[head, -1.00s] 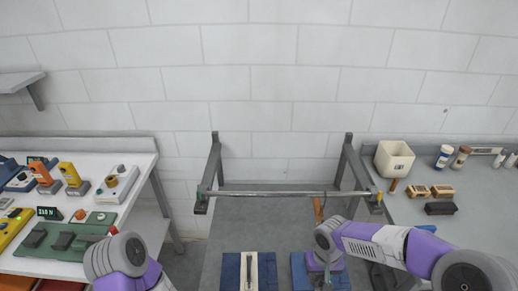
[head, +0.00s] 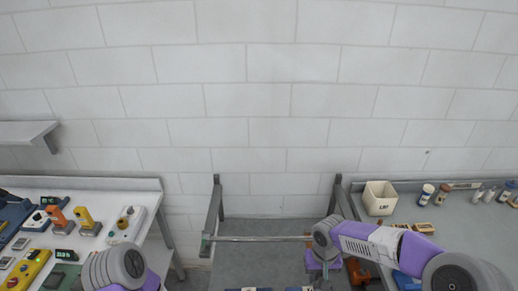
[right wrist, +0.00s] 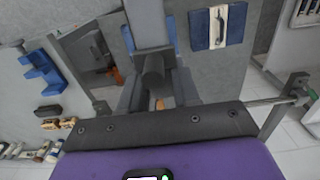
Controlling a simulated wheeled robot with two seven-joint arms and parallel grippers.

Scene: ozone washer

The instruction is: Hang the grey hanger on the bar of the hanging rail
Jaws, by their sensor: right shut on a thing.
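The hanging rail's bar (head: 260,239) runs level between two dark brackets in the head view. It also shows at the right of the right wrist view (right wrist: 275,101). My right gripper (head: 320,276) is just below the bar's right part in the head view, with my arm covering that end. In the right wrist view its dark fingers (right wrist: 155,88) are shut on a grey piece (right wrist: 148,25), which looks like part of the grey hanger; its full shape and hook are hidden. I cannot tell its depth from the bar. My left gripper is out of view; only my left forearm shows.
A white table (head: 140,187) with tools and devices stands left. A grey table (head: 460,235) with a white bin (head: 379,198) and bottles stands right. Blue pads (head: 249,289) lie at the bottom edge. A plain wall is behind the rail.

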